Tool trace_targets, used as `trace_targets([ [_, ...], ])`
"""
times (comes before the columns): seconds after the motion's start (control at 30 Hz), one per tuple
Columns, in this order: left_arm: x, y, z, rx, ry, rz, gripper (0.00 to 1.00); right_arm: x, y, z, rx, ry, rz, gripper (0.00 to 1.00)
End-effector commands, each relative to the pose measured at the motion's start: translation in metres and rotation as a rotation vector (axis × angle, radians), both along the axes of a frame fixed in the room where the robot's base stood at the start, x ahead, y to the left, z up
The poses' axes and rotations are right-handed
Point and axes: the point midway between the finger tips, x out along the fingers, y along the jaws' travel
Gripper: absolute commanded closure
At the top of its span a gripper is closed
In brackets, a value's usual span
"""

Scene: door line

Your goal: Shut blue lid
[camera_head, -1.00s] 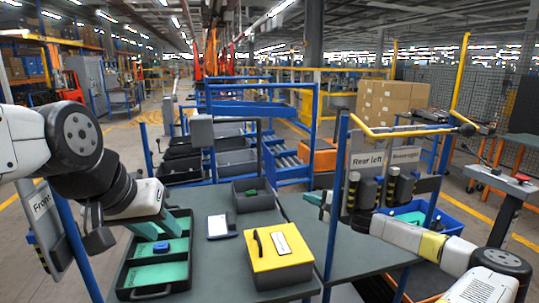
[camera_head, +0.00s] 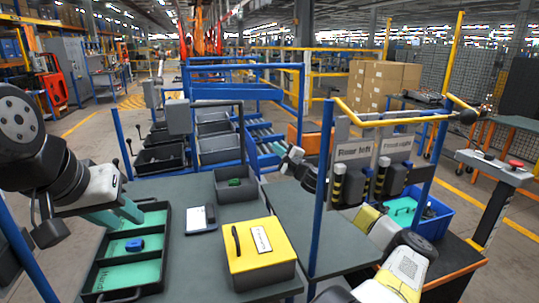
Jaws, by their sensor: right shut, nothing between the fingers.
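I cannot make out a blue lid for certain. A blue bin (camera_head: 438,226) stands at the right, with a teal floor and dark items inside. A box with a yellow lid (camera_head: 262,262) stands shut on the grey table; a black handle and white label are on top. My right arm reaches in from the lower right, passing behind a blue post. My right gripper (camera_head: 287,152) is shut and empty, beyond the table's far side; its fingertips are hard to see.
The black tray (camera_head: 166,245) has teal compartments and a small blue item (camera_head: 134,244). A dark bin (camera_head: 234,182) holds a green item. A white-and-dark device (camera_head: 200,219) lies nearby.

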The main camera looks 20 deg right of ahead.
Motion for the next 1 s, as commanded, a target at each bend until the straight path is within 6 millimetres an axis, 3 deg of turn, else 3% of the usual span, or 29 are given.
trace_targets([
  [0.1,0.000,0.000,0.000,0.000,0.000,0.000,0.67,0.024,0.007,0.003,-0.002,0.000,0.001,1.00],
  [0.4,0.000,0.000,0.000,0.000,0.000,0.000,0.67,0.019,0.039,0.019,-0.001,-0.001,0.002,1.00],
  [1.0,0.000,0.000,0.000,0.000,0.000,0.000,0.67,0.019,0.043,0.022,-0.002,0.000,0.001,1.00],
])
